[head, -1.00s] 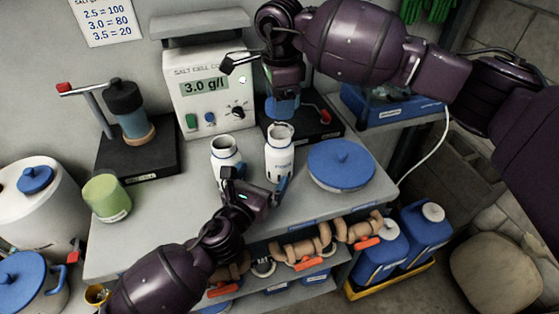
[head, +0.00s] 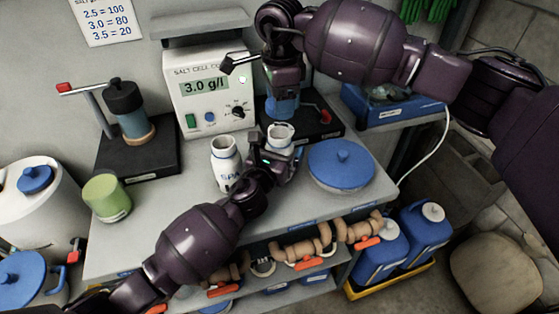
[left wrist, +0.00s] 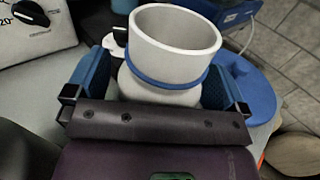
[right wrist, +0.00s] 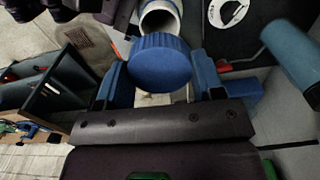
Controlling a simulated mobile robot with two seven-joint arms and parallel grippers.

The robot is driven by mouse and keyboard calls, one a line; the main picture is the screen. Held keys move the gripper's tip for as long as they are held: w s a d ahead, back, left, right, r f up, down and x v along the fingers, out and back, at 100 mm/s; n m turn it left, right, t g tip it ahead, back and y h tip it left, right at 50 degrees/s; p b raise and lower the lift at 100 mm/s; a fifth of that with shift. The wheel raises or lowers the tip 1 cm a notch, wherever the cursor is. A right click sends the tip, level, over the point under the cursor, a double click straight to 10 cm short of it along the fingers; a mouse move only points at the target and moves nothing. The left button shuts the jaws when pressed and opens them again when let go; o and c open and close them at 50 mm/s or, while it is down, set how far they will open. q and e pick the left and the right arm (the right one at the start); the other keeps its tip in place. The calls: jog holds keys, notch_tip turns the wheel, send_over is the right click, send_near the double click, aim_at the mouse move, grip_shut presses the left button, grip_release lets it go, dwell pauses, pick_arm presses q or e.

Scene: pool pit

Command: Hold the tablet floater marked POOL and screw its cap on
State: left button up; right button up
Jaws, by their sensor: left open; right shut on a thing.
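The right white floater (head: 280,132) stands upright and open-topped on the bench. Its marking is hidden by my left gripper (head: 278,155). In the left wrist view the floater's white neck (left wrist: 172,52) has a blue ring and stands between my open blue fingers; I cannot tell whether they touch it. A second white floater (head: 224,165), marked SPA, stands open just left of it. My right gripper (head: 283,100) is above and behind the right floater. In the right wrist view it is shut on a ribbed blue cap (right wrist: 160,62), with an open white neck (right wrist: 160,18) beyond it.
A blue round lid (head: 341,165) lies right of the floaters. The salt cell meter (head: 208,90) stands behind, reading 3.0 g/l. A black stand (head: 310,125) with a red handle is behind my right gripper. A green-topped jar (head: 107,198) stands at the bench's left.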

aim_at(280, 129)
pick_arm(q)
jog(key=c, duration=1.3)
pick_arm(e)
jog(key=shift+f, duration=2.5)
jog(key=shift+f, duration=0.1)
jog(key=shift+f, duration=0.75)
jog(key=shift+f, duration=0.6)
